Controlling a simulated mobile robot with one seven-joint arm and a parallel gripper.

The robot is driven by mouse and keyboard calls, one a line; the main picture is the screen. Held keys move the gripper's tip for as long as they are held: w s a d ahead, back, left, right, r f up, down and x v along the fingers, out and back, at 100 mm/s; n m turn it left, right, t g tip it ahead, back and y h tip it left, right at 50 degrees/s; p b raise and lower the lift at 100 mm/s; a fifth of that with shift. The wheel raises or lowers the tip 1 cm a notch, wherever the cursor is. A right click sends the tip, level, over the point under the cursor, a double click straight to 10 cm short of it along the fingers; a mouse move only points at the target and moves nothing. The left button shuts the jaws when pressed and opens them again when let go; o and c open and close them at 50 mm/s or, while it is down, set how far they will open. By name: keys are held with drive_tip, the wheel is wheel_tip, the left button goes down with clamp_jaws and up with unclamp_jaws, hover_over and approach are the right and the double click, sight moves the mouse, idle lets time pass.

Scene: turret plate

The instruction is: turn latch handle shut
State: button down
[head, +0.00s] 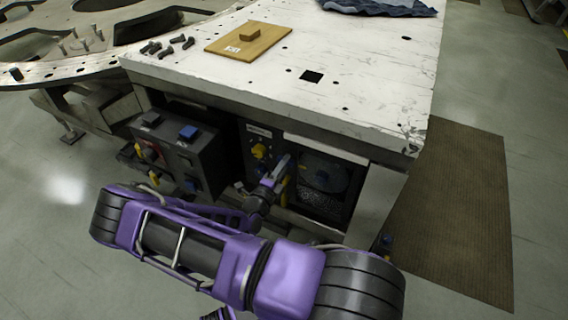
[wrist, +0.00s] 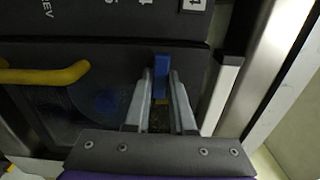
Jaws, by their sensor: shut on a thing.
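My gripper (head: 279,169) reaches into the recess under the white table, at the edge of a dark door with a round window (head: 325,177). In the wrist view its two grey fingers (wrist: 161,82) are shut on the blue latch handle (wrist: 161,66), which stands upright between the fingertips. The door (wrist: 115,56) lies behind it, with a yellow bar handle (wrist: 45,75) to the left. In the head view my arm and fingers hide the latch handle.
A dark control box (head: 185,160) with a blue top button stands to the left. The white table (head: 350,90) overhangs above, holding a wooden board (head: 249,41) and several dark bolts (head: 168,46). A pale post (wrist: 222,95) stands close right of the fingers.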

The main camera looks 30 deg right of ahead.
drive_tip(key=shift+n, duration=0.3)
idle(0.4)
drive_tip(key=c, duration=0.8)
unclamp_jaws()
drive_tip(key=shift+o, duration=0.2)
drive_tip(key=shift+a, duration=0.15)
drive_tip(key=v, duration=1.7)
drive_tip(key=shift+s, duration=0.15)
